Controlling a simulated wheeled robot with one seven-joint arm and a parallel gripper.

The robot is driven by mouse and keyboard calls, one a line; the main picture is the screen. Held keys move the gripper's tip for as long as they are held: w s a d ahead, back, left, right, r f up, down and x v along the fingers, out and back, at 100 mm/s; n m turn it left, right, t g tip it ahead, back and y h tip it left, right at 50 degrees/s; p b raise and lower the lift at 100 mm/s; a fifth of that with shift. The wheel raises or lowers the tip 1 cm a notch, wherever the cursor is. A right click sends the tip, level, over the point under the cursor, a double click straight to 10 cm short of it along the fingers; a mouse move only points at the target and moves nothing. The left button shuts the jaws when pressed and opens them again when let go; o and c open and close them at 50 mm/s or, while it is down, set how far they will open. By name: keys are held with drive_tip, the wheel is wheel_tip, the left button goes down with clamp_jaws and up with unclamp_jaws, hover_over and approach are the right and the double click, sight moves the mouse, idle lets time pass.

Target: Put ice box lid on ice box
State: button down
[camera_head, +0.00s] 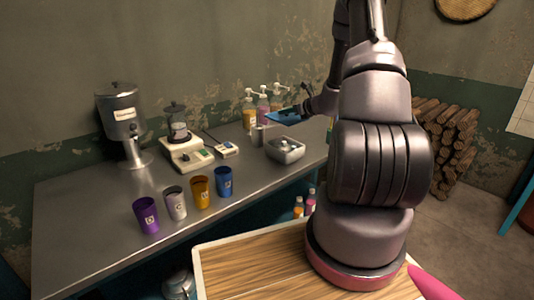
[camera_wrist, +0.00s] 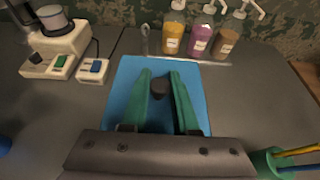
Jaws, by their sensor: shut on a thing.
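The ice box (camera_head: 285,151) is a small grey metal box on the counter, open at the top with pale contents inside. The ice box lid (camera_head: 284,117) is a flat blue plate, held in the air above and slightly behind the box in the head view. In the wrist view the lid (camera_wrist: 196,84) has a dark knob (camera_wrist: 160,89) at its middle. My gripper (camera_wrist: 161,76) has green fingers shut on this knob. In the head view my gripper (camera_head: 305,112) is partly hidden by my arm. The ice box does not show in the wrist view.
Pump bottles (camera_head: 263,107) stand against the wall behind the lid. A scale-like machine (camera_head: 187,154), a dispenser (camera_head: 123,120) and several coloured cups (camera_head: 201,192) stand further left. A green cup with straws (camera_wrist: 266,162) is at right in the wrist view.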

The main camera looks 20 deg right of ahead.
drive_tip(key=shift+s+a+f, duration=0.1)
drive_tip(key=shift+a+f, duration=0.05)
drive_tip(key=shift+f, duration=2.3)
drive_tip(key=shift+s+a+f, duration=0.1)
drive_tip(key=shift+a+f, duration=0.05)
drive_tip(key=shift+f, duration=2.3)
drive_tip(key=shift+f, duration=0.25)
drive_tip(key=shift+f, duration=0.4)
drive_tip(key=c, duration=0.7)
unclamp_jaws()
